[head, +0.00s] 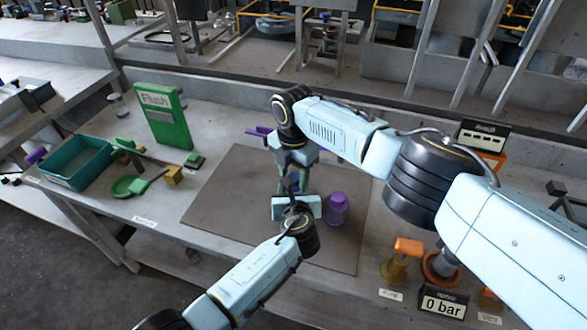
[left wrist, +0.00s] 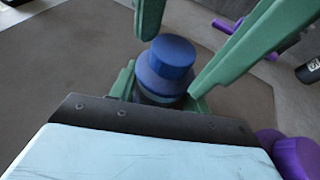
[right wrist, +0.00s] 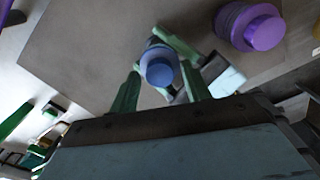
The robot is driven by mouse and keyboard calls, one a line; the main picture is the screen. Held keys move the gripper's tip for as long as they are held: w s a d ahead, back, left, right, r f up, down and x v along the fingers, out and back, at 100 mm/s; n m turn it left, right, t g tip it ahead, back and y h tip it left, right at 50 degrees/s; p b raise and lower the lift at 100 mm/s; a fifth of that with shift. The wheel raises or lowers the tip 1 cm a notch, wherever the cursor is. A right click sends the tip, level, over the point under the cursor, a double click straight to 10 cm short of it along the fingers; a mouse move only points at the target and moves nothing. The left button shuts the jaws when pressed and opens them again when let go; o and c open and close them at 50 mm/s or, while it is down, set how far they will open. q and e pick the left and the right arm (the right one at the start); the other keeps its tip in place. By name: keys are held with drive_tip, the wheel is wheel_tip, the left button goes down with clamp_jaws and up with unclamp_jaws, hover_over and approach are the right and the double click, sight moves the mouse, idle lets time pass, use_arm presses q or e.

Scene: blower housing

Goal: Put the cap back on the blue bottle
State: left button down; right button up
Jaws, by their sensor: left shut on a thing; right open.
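The blue bottle (left wrist: 160,90) stands upright on the brown mat. Its darker blue cap (left wrist: 172,56) sits on top of it; I cannot tell how tightly it is seated. In the head view the blue bottle (head: 291,182) is mostly hidden between my two grippers. My left gripper (left wrist: 160,98) is shut on the blue bottle's body, low down. My right gripper (right wrist: 160,72) is open above the bottle, pointing down. Its green fingers are apart on either side of the cap, with gaps visible. The cap also shows in the right wrist view (right wrist: 159,74).
A purple bottle (head: 336,208) stands close to the right of my left gripper. A purple object (head: 262,132) lies at the mat's far edge. A teal tray (head: 75,165), a green "Flush" panel (head: 163,115) and orange-handled valves (head: 408,247) stand farther off. The mat's left part (head: 225,200) is clear.

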drive_tip(key=c, duration=1)
drive_tip(key=m, duration=0.3)
drive_tip(key=o, duration=1.1)
drive_tip(key=shift+c, duration=0.2)
drive_tip(key=shift+r, duration=2.3)
